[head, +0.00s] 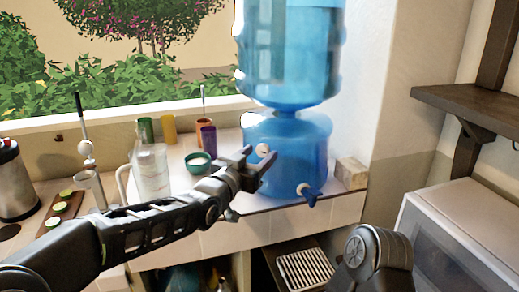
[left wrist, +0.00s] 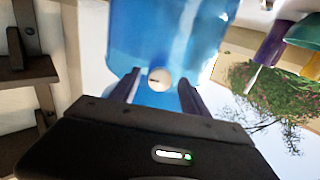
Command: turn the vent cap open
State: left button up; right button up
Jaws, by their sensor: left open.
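The vent cap (head: 262,150) is a small round white knob on the front of the blue lower tank of the water dispenser (head: 300,135). In the left wrist view the cap (left wrist: 159,79) shows between the two fingers, with a dark mark on its face. My left gripper (head: 258,159) is open at the tank's left front, its fingers on either side of the cap. I see a gap between each finger and the cap; whether the tips reach past it I cannot tell. A blue spigot (head: 309,194) sits lower right on the tank. My right gripper is out of view.
A glass pitcher (head: 151,172), a green bowl (head: 198,162) and coloured cups stand left of the tank on the tiled counter. A wooden block (head: 351,172) is at its right. A dark wall shelf (head: 470,108) and a white appliance (head: 458,240) are farther right.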

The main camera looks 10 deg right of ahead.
pick_arm(q)
jog(key=shift+w+d, duration=0.25)
jog(key=shift+w, duration=0.1)
jog(key=shift+c, duration=0.3)
grip_shut()
